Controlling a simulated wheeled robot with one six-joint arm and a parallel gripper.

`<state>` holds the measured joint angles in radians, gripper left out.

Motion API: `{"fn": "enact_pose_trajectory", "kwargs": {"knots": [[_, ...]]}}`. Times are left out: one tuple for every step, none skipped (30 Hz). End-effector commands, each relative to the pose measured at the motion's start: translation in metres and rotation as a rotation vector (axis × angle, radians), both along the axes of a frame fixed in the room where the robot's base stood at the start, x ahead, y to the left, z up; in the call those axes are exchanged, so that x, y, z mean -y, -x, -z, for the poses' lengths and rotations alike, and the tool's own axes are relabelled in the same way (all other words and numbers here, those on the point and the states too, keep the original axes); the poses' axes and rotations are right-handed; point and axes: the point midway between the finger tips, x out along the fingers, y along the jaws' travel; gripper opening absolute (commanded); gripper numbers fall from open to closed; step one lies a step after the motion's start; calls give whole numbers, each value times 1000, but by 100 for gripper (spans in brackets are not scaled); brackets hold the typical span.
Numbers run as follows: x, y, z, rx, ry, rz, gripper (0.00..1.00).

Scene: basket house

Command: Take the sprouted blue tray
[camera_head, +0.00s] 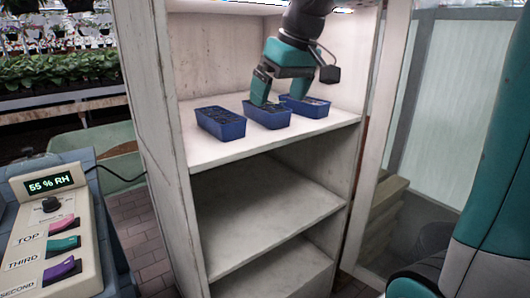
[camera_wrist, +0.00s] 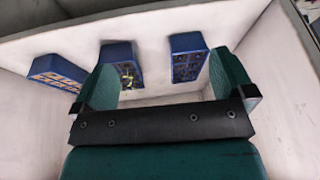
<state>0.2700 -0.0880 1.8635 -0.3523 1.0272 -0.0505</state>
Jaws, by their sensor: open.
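Three blue trays stand in a row on the upper shelf of a white cabinet. The middle tray (camera_head: 268,116) shows a small yellow-green sprout in the wrist view (camera_wrist: 112,56). The left tray (camera_head: 221,124) and the right tray (camera_head: 311,107) show dark cells from the head camera; no sprout is clear in either. In the wrist view the left tray (camera_wrist: 58,70) and right tray (camera_wrist: 187,66) flank the middle one. My gripper (camera_head: 280,92) is open and empty, above the middle and right trays. In the wrist view its fingers (camera_wrist: 166,75) partly overlap the middle tray and the right tray's edge.
The white cabinet (camera_head: 165,130) has side walls close to the trays and empty lower shelves (camera_head: 255,215). A control box (camera_head: 62,225) reading 55 % RH with coloured switches stands at the left. A green tub (camera_head: 100,150) is behind it.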

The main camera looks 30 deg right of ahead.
Motion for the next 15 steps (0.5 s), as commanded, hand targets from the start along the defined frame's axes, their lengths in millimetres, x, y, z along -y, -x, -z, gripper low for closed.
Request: {"fn": "enact_pose_trajectory", "kwargs": {"knots": [[18, -6, 27, 12, 12, 40, 100], [26, -8, 31, 16, 18, 58, 100], [37, -11, 35, 23, 25, 82, 100], [44, -12, 37, 27, 30, 97, 100], [50, -13, 38, 30, 34, 110, 100], [57, -14, 40, 34, 40, 126, 100], [61, -15, 41, 35, 43, 135, 100], [65, -16, 41, 38, 45, 143, 100], [68, -16, 41, 39, 47, 150, 100], [70, -17, 41, 39, 49, 155, 100], [72, -18, 41, 40, 50, 158, 100], [73, -22, 40, 41, 51, 160, 100], [74, -25, 39, 40, 51, 160, 100], [74, -30, 39, 40, 51, 160, 100], [74, -37, 39, 39, 51, 160, 100]]}}
